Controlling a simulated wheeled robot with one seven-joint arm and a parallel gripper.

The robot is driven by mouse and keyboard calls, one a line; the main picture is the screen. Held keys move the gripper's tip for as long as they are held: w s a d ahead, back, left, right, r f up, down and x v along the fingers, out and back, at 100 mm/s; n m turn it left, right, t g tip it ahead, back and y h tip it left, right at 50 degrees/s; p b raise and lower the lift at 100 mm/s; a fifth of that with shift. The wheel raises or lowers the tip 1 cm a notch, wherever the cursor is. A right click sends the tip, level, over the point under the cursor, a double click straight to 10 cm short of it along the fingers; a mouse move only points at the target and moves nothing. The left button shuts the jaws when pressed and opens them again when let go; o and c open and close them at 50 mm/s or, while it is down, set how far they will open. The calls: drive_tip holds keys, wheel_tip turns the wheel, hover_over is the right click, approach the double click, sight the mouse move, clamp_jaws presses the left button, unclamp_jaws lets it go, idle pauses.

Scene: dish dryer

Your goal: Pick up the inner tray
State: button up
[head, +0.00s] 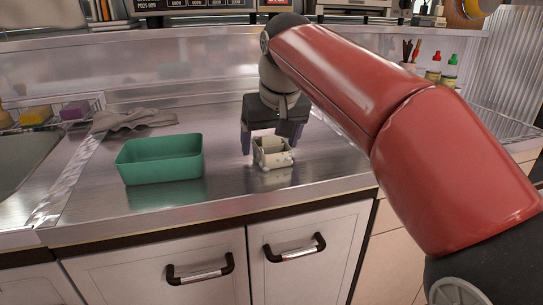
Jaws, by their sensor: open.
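A small pale, cream-coloured tray-like box (272,158) stands on the steel counter, right of the green bin. It looks like the inner tray, though its details are small. My gripper (272,145) is above it, pointing down, with its dark fingers spread to the left and right of the box. The left finger reaches down beside the box's left side. The right finger is partly over its back right. I cannot tell whether either finger touches it. The gripper holds nothing that I can see.
A green open bin (160,162) stands left of the box. A grey cloth (135,119) lies behind the bin, with a sink (20,157) and sponges (36,115) at far left. Bottles (448,72) stand back right. The counter's front edge is close to the box.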

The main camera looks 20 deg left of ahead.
drive_tip(key=shift+w+a+f, duration=0.1)
drive_tip(key=shift+f, duration=0.3)
drive_tip(key=c, duration=1.1)
drive_tip(key=shift+o, duration=0.2)
drive_tip(key=shift+r, duration=0.1)
